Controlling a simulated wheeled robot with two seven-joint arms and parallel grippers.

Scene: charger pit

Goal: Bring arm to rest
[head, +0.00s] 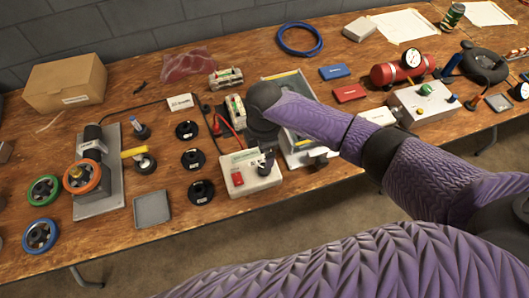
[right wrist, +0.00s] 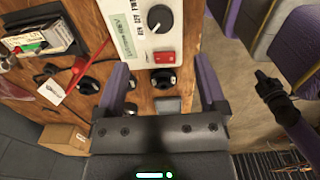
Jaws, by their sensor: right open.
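My right arm reaches in from the right in the head view, its wrist above the white box with a dial and red switch (head: 250,178). The right gripper (head: 268,162) is mostly hidden there under the wrist. In the right wrist view the right gripper (right wrist: 163,88) is open and empty, its two purple fingers apart. The white box with its knob and red switch (right wrist: 145,30) lies beyond the fingertips. A purple limb with a dark end (right wrist: 272,92) at the right of that view looks like my left arm; its jaws are too unclear to judge. The left gripper is not seen in the head view.
The wooden table (head: 105,230) is crowded. Black round sockets (head: 193,158), a grey square tray (head: 152,208) and a valve stand (head: 98,170) lie left. A framed case (head: 300,150) stands beside the wrist. A red cylinder (head: 398,70) lies right. Floor is open in front.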

